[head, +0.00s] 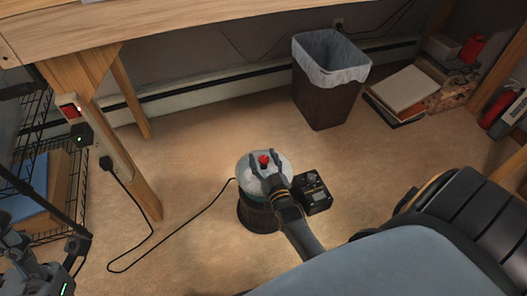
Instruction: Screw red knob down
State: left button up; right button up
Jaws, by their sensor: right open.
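The red knob (264,160) sits on top of a round device (259,217) with a pale top and a dark lower body, standing on the floor. My right gripper (265,163) is over the pale top, with its two fingers apart on either side of the knob. I cannot tell whether the fingers touch the knob. My left arm shows at the lower left edge, but its gripper fingers cannot be made out clearly.
A black box (313,193) stands right of the device. A black cord (189,231) runs left to a power strip (72,111) on the wooden table leg. A lined bin (327,88) and books (402,90) stand at the back right. Floor between is clear.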

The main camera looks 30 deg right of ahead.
jog(key=v, duration=1.2)
